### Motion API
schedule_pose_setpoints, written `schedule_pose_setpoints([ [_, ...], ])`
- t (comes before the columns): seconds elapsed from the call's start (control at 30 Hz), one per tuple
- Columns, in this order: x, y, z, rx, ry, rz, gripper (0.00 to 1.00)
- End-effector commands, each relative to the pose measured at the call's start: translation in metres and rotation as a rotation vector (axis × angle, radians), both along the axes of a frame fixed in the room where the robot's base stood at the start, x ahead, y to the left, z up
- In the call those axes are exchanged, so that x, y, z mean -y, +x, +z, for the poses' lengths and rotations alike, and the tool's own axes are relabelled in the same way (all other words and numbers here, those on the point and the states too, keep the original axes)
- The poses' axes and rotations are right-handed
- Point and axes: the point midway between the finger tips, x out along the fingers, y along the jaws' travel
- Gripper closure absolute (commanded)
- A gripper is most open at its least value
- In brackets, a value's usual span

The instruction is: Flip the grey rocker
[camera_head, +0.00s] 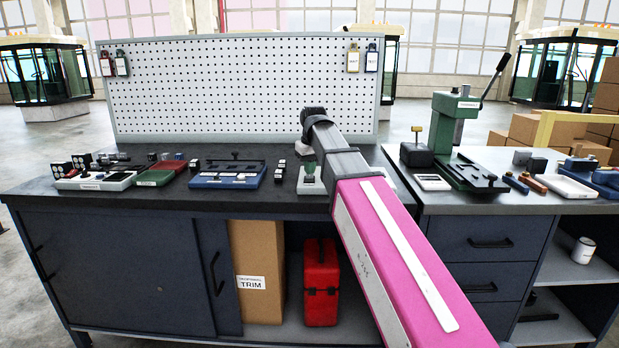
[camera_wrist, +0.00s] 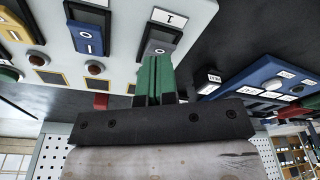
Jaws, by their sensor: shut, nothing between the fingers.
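My gripper (camera_wrist: 157,60) has green fingers, closed together and empty. Their tips overlap the near edge of the rocker in the picture; I cannot tell whether they touch it. The fingers hide part of the rocker's frame. In the head view the panel (camera_head: 316,187) is largely hidden behind my arm, with the green fingers (camera_head: 310,179) over its left end.
A blue tray (camera_head: 228,181) with labelled parts and small dark blocks (camera_head: 280,170) lie left of the panel. A green press (camera_head: 455,140) stands at the right.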

Motion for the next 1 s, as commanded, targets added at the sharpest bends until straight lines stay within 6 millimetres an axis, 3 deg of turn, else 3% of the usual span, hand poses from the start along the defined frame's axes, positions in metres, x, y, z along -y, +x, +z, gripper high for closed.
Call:
schedule_pose_setpoints([
  [0.73, 0.0, 0.0, -0.012, 0.0, 0.0, 0.0, 1.0],
  [1.0, 0.0, 0.001, -0.005, 0.001, 0.0, 0.0, 1.0],
])
